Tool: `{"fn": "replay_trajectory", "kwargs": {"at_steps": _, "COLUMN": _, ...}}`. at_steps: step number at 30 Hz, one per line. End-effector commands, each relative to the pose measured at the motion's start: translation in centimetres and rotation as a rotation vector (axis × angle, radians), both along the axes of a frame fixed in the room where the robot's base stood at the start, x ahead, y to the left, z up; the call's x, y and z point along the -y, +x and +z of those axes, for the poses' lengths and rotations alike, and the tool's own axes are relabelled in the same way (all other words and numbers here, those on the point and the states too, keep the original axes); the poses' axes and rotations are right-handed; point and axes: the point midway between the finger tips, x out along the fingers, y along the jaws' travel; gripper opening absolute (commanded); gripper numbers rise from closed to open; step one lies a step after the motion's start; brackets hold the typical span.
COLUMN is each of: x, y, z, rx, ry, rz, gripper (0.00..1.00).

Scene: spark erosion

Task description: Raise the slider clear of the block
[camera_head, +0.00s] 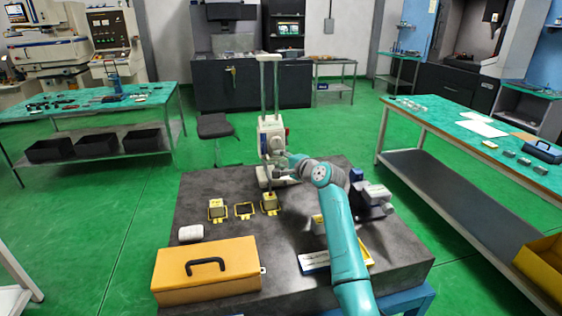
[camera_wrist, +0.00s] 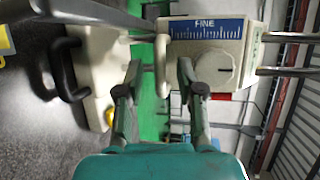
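The slider (camera_head: 271,137) is a pale box on two upright rods above a pale base (camera_head: 264,178) at the table's far side. In the wrist view, the slider (camera_wrist: 205,62) shows a blue FINE scale, a round knob and a pale loop handle (camera_wrist: 162,66). My gripper (camera_wrist: 159,64) is open, its fingers apart on either side of the handle, with gaps visible. In the head view, my gripper (camera_head: 283,167) is at the slider's lower right, partly hidden by my wrist. A small block (camera_head: 269,202) sits in a yellow-edged holder below the slider; whether they touch is unclear.
Another block (camera_head: 216,207) and an empty yellow-edged spot (camera_head: 244,211) lie to the left. An orange toolbox (camera_head: 206,273) and a white item (camera_head: 191,233) stand at the front left. A grey device (camera_head: 374,197) is right of my arm.

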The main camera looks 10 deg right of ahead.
Motion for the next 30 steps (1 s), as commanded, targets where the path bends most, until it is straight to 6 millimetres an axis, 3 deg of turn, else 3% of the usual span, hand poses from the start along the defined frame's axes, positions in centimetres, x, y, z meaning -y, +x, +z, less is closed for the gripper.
{"fn": "replay_trajectory", "kwargs": {"at_steps": 5, "x": 0.0, "y": 0.0, "z": 0.0, "rx": 0.0, "ry": 0.0, "rz": 0.0, "gripper": 0.37}}
{"fn": "replay_trajectory", "kwargs": {"at_steps": 9, "x": 0.0, "y": 0.0, "z": 0.0, "rx": 0.0, "ry": 0.0, "rz": 0.0, "gripper": 0.02}}
{"fn": "replay_trajectory", "kwargs": {"at_steps": 10, "x": 0.0, "y": 0.0, "z": 0.0, "rx": 0.0, "ry": 0.0, "rz": 0.0, "gripper": 0.0}}
{"fn": "replay_trajectory", "kwargs": {"at_steps": 20, "x": 0.0, "y": 0.0, "z": 0.6, "rx": 0.002, "ry": 0.0, "rz": 0.0, "gripper": 0.0}}
{"fn": "replay_trajectory", "kwargs": {"at_steps": 30, "x": 0.0, "y": 0.0, "z": 5.8, "rx": 0.004, "ry": 0.001, "rz": 0.0, "gripper": 0.0}}
